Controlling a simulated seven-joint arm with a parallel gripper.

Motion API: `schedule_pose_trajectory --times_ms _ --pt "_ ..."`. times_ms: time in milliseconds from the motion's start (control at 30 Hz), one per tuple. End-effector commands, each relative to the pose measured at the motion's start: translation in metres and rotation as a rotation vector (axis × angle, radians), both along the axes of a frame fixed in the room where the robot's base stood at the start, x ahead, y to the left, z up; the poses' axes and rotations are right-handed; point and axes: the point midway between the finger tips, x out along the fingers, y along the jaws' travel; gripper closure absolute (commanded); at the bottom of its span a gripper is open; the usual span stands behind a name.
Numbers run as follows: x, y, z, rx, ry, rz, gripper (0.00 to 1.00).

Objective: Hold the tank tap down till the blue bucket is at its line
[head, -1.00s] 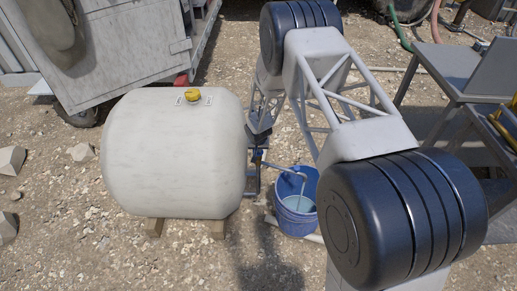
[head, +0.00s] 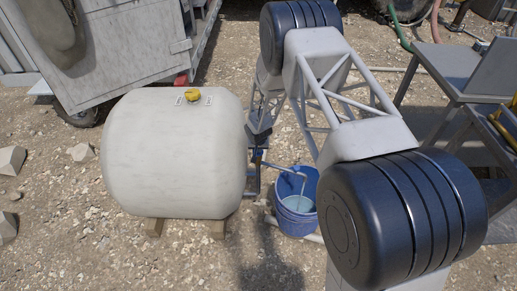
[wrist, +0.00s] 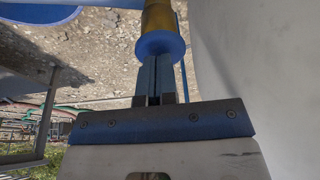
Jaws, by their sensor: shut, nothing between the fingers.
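The white tank (head: 172,150) lies on wooden blocks in the head view. The tap's blue round part (wrist: 160,44) and brass body (wrist: 157,17) show in the wrist view. My gripper (wrist: 154,60) is shut and empty, its fingertips at the blue part and seemingly touching it; how far the tap is pressed is unclear. The spout pipe (head: 282,168) reaches over the blue bucket (head: 296,226), which stands upright right of the tank. Pale water (head: 297,204) shows inside the bucket. I cannot make out the fill line. The bucket's rim shows in the wrist view (wrist: 38,14).
A yellow cap (head: 193,95) sits on the tank's top. A grey metal table (head: 455,85) stands at the right, and a trailer (head: 115,50) at the back left. My arm covers the ground right of the bucket. Gravel in front is clear.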

Motion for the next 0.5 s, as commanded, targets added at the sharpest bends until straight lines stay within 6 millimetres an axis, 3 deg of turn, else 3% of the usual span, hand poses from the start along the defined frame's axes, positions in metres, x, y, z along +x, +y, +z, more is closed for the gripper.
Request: schedule_pose_trajectory --times_ms 233,500 --pt "-0.003 -0.001 0.004 -0.002 0.005 -0.001 1.0" --pt "-0.001 0.0 0.036 0.0 0.001 0.0 1.0"
